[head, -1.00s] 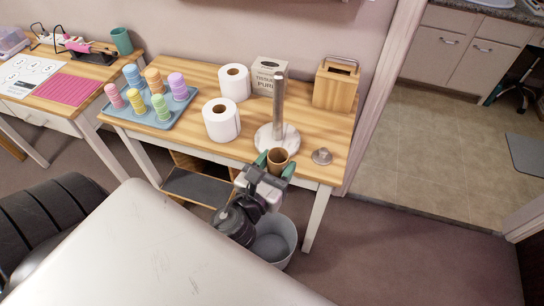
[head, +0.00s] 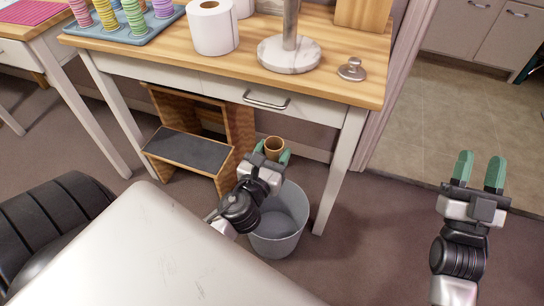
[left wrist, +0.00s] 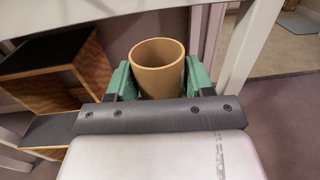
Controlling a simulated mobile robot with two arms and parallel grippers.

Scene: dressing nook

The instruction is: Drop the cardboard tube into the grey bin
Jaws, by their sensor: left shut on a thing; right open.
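The cardboard tube (head: 274,145) is a short brown open cylinder. My left gripper (head: 271,156) is shut on it, with a green finger on each side. In the left wrist view the tube (left wrist: 158,60) stands roughly upright between the fingers, its open top showing. The grey bin (head: 280,240) stands on the floor in front of the table's right leg. In the head view the tube appears just above the bin's back left rim; its height over the bin is hard to tell. My right gripper (head: 479,173) is open and empty at the right.
A wooden table (head: 180,48) stands behind the bin, holding a marble-based holder (head: 289,54), a paper roll (head: 212,28) and a metal knob-like piece (head: 351,70). A wooden step stool (head: 190,150) is left of the bin. Floor to the right is clear.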

